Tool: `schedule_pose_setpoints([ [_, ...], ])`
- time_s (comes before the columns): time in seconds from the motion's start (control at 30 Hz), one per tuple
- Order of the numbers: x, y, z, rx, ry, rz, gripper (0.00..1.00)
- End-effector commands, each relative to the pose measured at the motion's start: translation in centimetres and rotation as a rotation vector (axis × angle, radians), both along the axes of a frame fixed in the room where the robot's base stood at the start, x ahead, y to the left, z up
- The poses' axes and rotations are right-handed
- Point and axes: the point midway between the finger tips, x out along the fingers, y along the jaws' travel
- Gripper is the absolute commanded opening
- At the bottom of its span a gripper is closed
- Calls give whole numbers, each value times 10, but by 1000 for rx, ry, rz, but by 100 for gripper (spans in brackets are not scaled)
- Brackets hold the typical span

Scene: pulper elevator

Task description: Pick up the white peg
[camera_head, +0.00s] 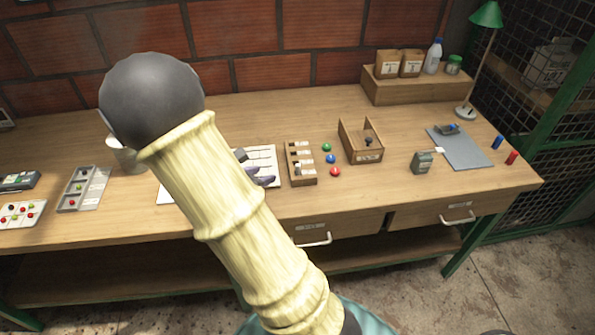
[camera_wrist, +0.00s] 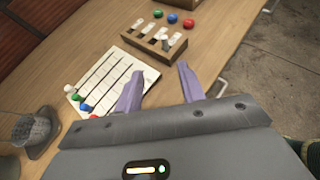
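A wooden slotted rack (camera_wrist: 152,48) with pale labels lies just beyond my fingers. Green, blue and red balls (camera_wrist: 173,18) lie behind it. A grey mesh cup (camera_wrist: 33,130) stands left of my gripper. An open wooden box (camera_head: 360,155) stands farther right on the bench.

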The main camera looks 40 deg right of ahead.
Motion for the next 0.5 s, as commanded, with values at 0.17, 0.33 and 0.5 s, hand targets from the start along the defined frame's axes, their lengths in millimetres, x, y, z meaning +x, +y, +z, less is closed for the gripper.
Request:
schedule_pose_setpoints([
  [0.17,0,-1,-1,2,-1,-2,40],
  [0.33,3,-16,-10,2,1,-5,40],
  [0.5,8,-42,-24,3,2,-7,40],
])
